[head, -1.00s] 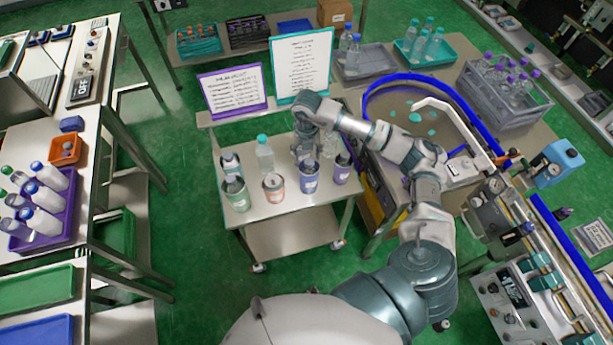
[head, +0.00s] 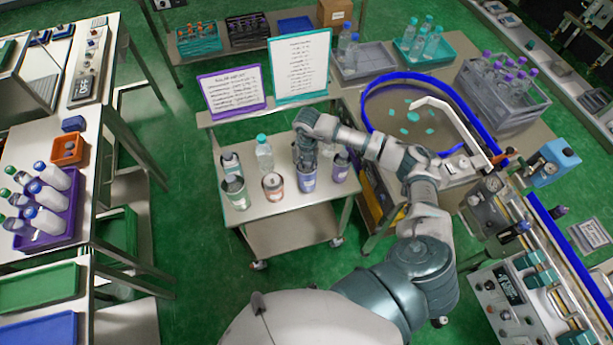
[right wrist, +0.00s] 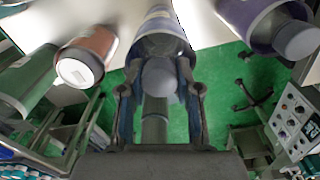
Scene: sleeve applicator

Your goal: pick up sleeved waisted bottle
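A bottle in a blue-purple sleeve (head: 307,181) stands upright at the front of the small cart (head: 285,208). In the right wrist view, this sleeved bottle (right wrist: 158,22) has a grey rounded top between my right gripper's fingers (right wrist: 160,82). The fingers straddle it, one on each side, and look open; contact is unclear. In the head view, my right gripper (head: 305,157) is directly over this bottle and hides its top. Whether it is waisted cannot be seen. My left gripper is not in view.
A purple-sleeved bottle (head: 340,168) stands close right. Copper (head: 273,187) and green (head: 235,192) sleeved ones stand left. A clear teal-capped bottle (head: 264,155) is behind. Purple (head: 235,92) and teal-framed (head: 300,65) signs stand at the cart's back.

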